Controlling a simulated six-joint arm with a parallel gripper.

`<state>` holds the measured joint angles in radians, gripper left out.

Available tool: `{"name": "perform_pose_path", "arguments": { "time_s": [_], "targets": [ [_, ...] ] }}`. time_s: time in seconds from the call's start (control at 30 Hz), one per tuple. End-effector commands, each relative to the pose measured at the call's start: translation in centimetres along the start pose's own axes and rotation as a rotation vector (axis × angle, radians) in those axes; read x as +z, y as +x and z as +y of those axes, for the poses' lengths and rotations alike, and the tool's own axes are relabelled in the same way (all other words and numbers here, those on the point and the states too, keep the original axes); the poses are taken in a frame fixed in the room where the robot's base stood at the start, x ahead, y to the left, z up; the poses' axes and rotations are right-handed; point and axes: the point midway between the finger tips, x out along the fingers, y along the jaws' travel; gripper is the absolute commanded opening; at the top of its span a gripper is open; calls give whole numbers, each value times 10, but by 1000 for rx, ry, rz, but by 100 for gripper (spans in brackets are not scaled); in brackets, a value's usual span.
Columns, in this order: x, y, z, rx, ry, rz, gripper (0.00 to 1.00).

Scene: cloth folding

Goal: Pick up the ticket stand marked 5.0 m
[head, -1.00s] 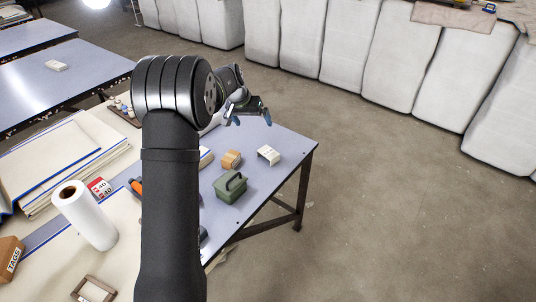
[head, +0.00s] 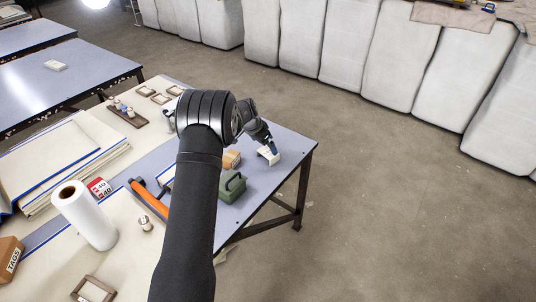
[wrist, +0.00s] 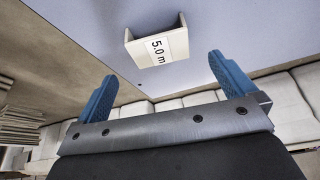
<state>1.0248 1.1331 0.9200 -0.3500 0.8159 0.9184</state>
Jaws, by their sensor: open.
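The ticket stand marked 5.0 m (wrist: 160,44) is a small cream holder with a black-lettered label. In the wrist view it sits on the table ahead of my gripper (wrist: 167,82), between the lines of the two blue fingertips and apart from them. In the head view the stand (head: 266,156) is near the far right corner of the table, partly hidden by my gripper (head: 270,147). My gripper is open and empty, close to the stand.
A green box with a handle (head: 231,187) and a tan block (head: 231,160) stand near the stand on the blue-grey table (head: 285,165). A white roll (head: 84,215), an orange-handled tool (head: 149,199) and a tags box (head: 10,258) are farther left. The table's right edge is near.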

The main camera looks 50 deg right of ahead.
Motion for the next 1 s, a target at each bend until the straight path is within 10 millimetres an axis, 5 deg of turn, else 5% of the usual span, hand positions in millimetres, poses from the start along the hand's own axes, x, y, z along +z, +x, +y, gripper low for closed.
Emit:
{"name": "perform_pose_path", "arguments": {
  "time_s": [0.63, 0.97, 1.0],
  "targets": [
    [1, 68, 0, 0, -1, 0, 100],
    [1, 74, 0, 0, -1, 0, 100],
    [1, 74, 0, 0, -1, 0, 94]
  ]
}}
